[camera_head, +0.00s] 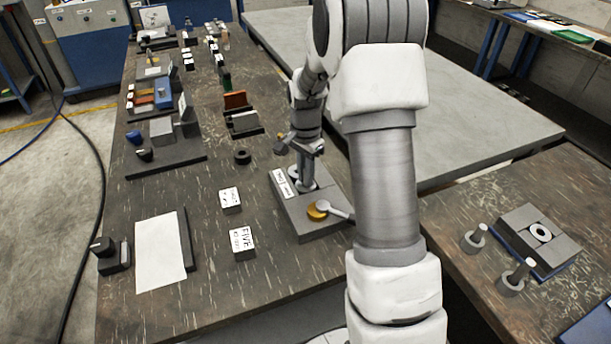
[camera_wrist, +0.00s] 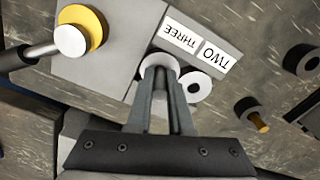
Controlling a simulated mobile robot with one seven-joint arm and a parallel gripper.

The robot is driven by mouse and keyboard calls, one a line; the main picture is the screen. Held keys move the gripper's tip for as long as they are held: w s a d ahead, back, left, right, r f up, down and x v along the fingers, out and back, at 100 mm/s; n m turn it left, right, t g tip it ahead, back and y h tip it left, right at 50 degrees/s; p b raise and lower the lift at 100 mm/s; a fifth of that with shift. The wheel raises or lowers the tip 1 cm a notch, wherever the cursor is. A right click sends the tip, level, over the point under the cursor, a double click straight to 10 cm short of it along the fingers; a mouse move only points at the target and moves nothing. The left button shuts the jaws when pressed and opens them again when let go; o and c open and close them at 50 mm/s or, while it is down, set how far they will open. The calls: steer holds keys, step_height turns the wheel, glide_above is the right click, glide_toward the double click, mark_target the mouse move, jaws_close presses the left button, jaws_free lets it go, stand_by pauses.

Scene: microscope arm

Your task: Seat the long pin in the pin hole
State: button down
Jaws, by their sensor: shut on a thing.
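My gripper (camera_head: 303,140) is shut on the long pin (camera_head: 307,172), a grey shaft held roughly upright over the grey block (camera_head: 318,229). In the wrist view, my gripper (camera_wrist: 160,72) is over one edge of this block (camera_wrist: 110,70), with the pin between the fingers. A pale round face (camera_wrist: 156,60) shows at the fingertips, and a pale ring with a dark hole (camera_wrist: 197,87) lies beside it. Labels THREE (camera_wrist: 180,33) and TWO (camera_wrist: 213,58) are next to them. The fingers hide the pin's lower end, so I cannot tell whether it is in the hole.
A yellow disc (camera_head: 315,212) with a silver-headed rod (camera_head: 338,209) sits on the block's near part. Labelled small blocks (camera_head: 230,199) and a black ring (camera_head: 242,157) lie left. The right table holds two posts (camera_head: 474,237) and a grey block with a ring (camera_head: 555,244).

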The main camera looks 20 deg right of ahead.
steer(key=shift+f, duration=0.2)
steer(key=c, duration=0.8)
jaws_free()
steer(key=shift+r, duration=0.1)
